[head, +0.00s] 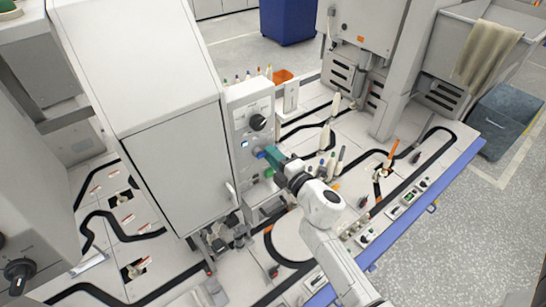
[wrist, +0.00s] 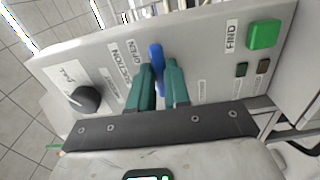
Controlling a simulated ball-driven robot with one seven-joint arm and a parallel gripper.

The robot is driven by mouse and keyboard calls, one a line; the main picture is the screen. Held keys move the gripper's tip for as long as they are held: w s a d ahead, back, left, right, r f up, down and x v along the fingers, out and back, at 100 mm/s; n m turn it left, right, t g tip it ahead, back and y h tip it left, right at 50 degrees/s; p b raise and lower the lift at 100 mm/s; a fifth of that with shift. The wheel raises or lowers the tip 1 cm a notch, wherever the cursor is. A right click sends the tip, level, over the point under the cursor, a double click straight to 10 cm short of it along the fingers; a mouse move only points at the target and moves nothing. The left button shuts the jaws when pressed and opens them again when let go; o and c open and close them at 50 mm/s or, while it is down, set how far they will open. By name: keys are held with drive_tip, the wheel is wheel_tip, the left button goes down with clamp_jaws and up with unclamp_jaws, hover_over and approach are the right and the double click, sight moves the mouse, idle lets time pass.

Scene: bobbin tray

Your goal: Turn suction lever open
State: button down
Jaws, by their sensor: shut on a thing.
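The blue suction lever (wrist: 156,53) sticks out of the grey control panel (wrist: 205,50), next to the printed words SUCTION and OPEN. My gripper (wrist: 159,68), with two green fingers, is shut on the lever, one finger on each side of it. The lever's lower part is partly hidden between the fingers. In the head view my gripper (head: 270,154) reaches the front of the panel (head: 240,120) from the right, and only a small bit of the blue lever (head: 261,155) shows. I cannot tell the lever's exact angle.
A green FIND button (wrist: 264,34) and small dark buttons lie on one side of the lever, a black knob (wrist: 86,98) on the other. In the head view, upright bobbins (head: 331,164) stand right of my gripper. A tall white cabinet (head: 160,130) stands to the left.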

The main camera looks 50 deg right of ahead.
drive_tip(key=shift+n, duration=0.3)
drive_tip(key=c, duration=1.1)
unclamp_jaws()
drive_tip(key=shift+b+v, duration=1.1)
drive_tip(key=shift+v, duration=4.3)
drive_tip(key=shift+r, duration=0.1)
